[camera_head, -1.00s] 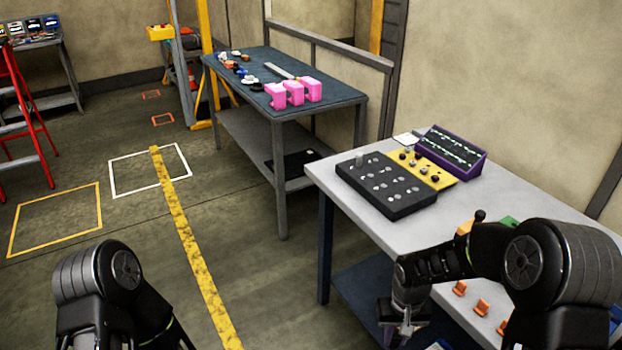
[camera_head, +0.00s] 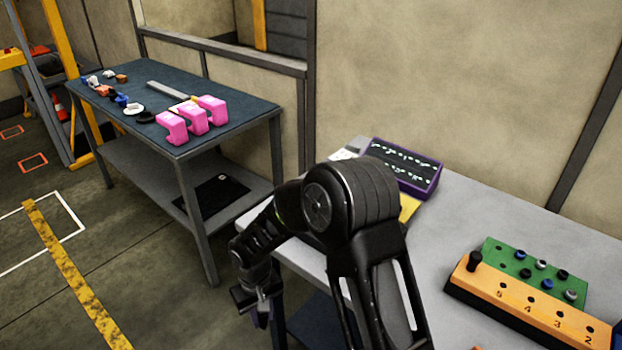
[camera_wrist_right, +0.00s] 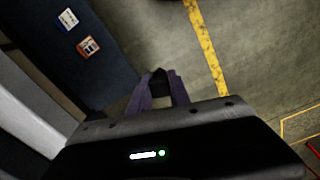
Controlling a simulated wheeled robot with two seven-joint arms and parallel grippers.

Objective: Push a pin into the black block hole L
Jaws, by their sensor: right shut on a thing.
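My right gripper (camera_head: 258,308) hangs off the left front edge of the grey table, above the floor. In the right wrist view its two purple-grey fingers (camera_wrist_right: 159,92) are shut on a small dark pin (camera_wrist_right: 159,80), of which only the end shows. The black block with the holes is almost wholly hidden behind my right arm in the head view, so hole L cannot be seen. A yellow board (camera_head: 409,207) shows partly beside the arm. My left gripper is out of view.
A purple tray (camera_head: 425,188) stands at the back of the grey table (camera_head: 465,210). An orange numbered block (camera_head: 517,297) with a black knob (camera_head: 474,261) and a green board (camera_head: 535,272) with several pins stand on the right. A blue-topped table (camera_head: 225,90) holds pink blocks (camera_head: 193,118).

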